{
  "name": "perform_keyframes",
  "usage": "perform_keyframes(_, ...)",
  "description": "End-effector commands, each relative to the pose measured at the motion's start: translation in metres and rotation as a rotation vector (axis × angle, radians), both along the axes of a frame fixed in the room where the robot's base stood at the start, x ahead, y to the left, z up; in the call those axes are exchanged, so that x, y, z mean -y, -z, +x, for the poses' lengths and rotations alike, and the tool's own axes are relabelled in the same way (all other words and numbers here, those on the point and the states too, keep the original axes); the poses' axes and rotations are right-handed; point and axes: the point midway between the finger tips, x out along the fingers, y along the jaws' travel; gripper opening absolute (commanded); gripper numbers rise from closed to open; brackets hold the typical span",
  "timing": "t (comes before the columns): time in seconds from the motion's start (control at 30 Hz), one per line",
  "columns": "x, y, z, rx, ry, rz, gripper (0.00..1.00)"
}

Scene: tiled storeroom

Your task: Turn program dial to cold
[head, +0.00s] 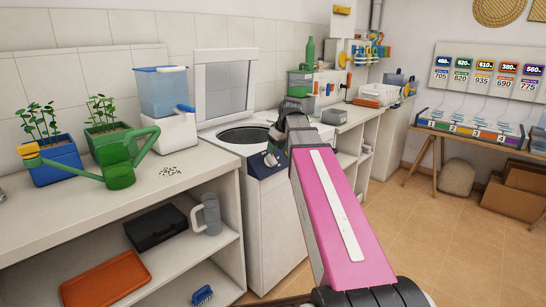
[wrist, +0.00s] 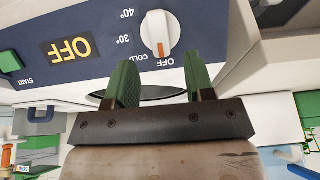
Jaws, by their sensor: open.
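The program dial (wrist: 160,33) is a white knob on the dark blue panel (wrist: 95,20) of the washing machine (head: 275,215). The wrist view shows it upside down. Its orange mark points at the OFF label (wrist: 166,62); COLD (wrist: 140,57) is just beside that, then 30° and 40°. The display (wrist: 70,48) reads OFF. The dial also shows in the head view (head: 270,160). My gripper (wrist: 160,63) has green fingers spread apart, one on each side of the dial's line, short of the knob and apart from it. Nothing is between them.
The machine's lid (head: 226,88) stands open behind its round opening. A green START button (wrist: 10,62) is at the panel's other end. A counter to the left holds a green watering can (head: 118,172), potted plants and a blue container (head: 162,92). Open tiled floor (head: 430,240) lies right.

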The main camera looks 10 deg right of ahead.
Motion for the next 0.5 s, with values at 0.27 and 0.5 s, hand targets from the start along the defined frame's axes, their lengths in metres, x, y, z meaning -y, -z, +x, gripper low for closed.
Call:
perform_keyframes(0.27,-0.008,0.034,0.012,-0.001,0.0,-0.001,0.49)
perform_keyframes(0.5,-0.011,0.045,0.015,0.001,0.0,-0.001,0.49)
